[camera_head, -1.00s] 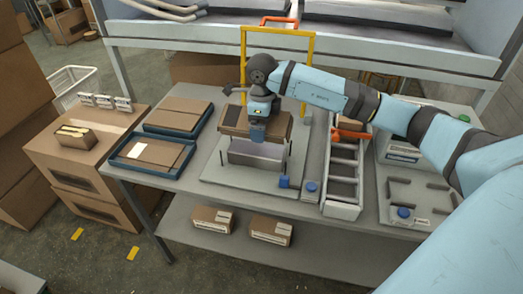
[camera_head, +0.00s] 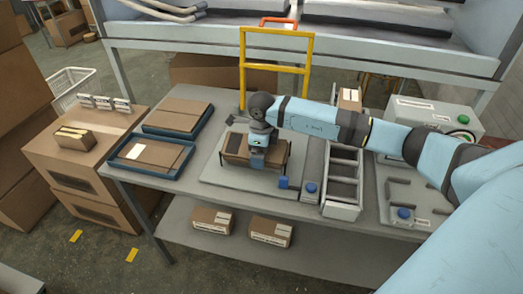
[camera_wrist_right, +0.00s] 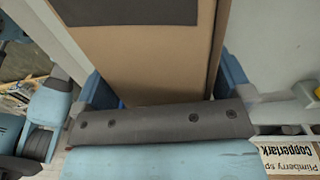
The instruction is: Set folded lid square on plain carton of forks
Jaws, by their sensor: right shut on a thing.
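The folded lid (camera_head: 236,144) is brown cardboard with a dark panel on top. My right gripper (camera_head: 257,162) is shut on it from above, near its front side. In the right wrist view the blue fingers of this gripper (camera_wrist_right: 165,90) lie at either side of the brown lid (camera_wrist_right: 150,55). The lid sits low over the grey fixture plate (camera_head: 215,183), where the carton stood. The carton is hidden by the lid and gripper, so I cannot tell whether the lid is fully seated. My left gripper is in no view.
A yellow frame (camera_head: 276,69) stands behind the fixture. Two blue trays (camera_head: 186,163) with flat cardboard lie at left. A grey divided rack (camera_head: 342,210), a blue button (camera_head: 310,188) and a grey box (camera_head: 440,115) are at right. Cartons (camera_head: 270,229) stand on the lower shelf.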

